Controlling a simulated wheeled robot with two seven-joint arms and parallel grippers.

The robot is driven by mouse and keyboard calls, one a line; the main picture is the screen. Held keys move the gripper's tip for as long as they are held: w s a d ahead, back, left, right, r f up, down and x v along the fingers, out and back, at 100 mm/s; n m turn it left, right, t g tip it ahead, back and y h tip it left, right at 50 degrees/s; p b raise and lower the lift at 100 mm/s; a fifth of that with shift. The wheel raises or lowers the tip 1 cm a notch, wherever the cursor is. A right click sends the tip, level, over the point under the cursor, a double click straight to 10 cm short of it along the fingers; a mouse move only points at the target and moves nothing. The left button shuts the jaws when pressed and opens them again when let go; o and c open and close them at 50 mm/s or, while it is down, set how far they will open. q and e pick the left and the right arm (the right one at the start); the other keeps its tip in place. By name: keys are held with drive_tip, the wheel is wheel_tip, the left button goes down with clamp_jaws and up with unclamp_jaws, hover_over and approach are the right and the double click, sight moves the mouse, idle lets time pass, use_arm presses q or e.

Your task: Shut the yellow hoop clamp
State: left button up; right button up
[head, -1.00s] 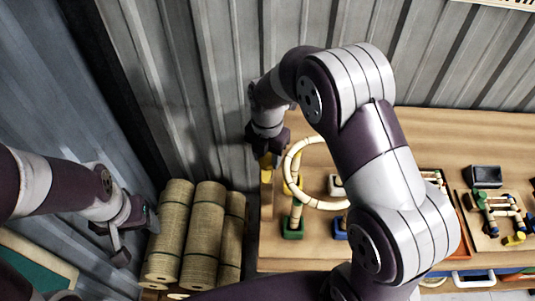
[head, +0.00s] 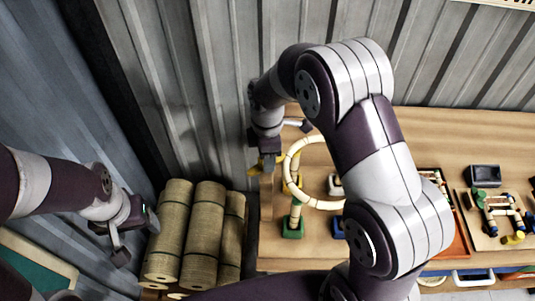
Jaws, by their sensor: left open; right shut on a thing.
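The pale ring-shaped hoop (head: 291,157) stands at the left end of the wooden table, partly hidden behind my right arm. The yellow hoop clamp (head: 254,170) shows as a small yellow piece at the table's left edge, left of the hoop. Another yellow part shows at the hoop's left side, above a green foot (head: 293,228). My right gripper (head: 264,158) reaches down to the clamp and is shut on its yellow piece; the fingers hide much of the contact. My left gripper (head: 119,246) is open and empty at the far left, away from the table.
Several rolls of woven cane (head: 168,232) stand left of the table (head: 418,125). A blue foot (head: 338,227) is beside the hoop. A black box (head: 483,176) and a board with a small rattan frame (head: 509,235) lie at the right. The corrugated wall is close behind my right gripper.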

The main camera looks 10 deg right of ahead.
drive_tip(key=m, duration=0.6)
drive_tip(key=shift+w+r+m, duration=0.2)
drive_tip(key=shift+r+m, duration=0.1)
drive_tip(key=shift+m, duration=0.1)
idle(0.4)
drive_tip(key=o, duration=0.9)
drive_tip(key=shift+c, duration=0.2)
drive_tip(key=shift+o, duration=1)
drive_tip(key=shift+s+f, duration=0.1)
drive_tip(key=shift+f, duration=0.05)
